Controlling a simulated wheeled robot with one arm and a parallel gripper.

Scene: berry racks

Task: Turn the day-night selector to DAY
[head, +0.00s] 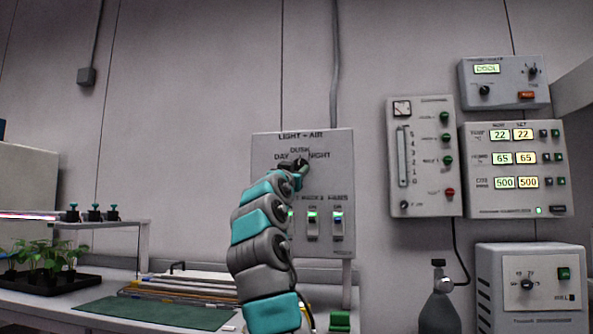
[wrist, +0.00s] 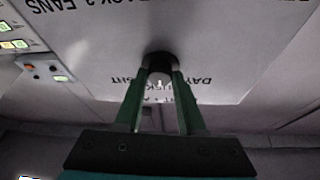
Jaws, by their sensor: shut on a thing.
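The day-night selector is a dark round knob (head: 301,163) high on the grey LIGHT - AIR panel (head: 342,180). DAY is printed to its left, DUSK above it and NIGHT to its right. My gripper (head: 297,170) is at the knob in the head view, and my arm hides part of it. In the wrist view, which is upside down, the two green fingers of my gripper (wrist: 160,72) are closed on the knob (wrist: 158,62) from both sides. A small white mark on the knob appears to point toward DUSK.
Fan switches (head: 312,224) sit below the selector, partly behind my arm. A gauge box (head: 422,190) and a display box (head: 516,190) hang to the right. A bench with a green mat (head: 150,313) and a seedling tray (head: 85,284) lies below left.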

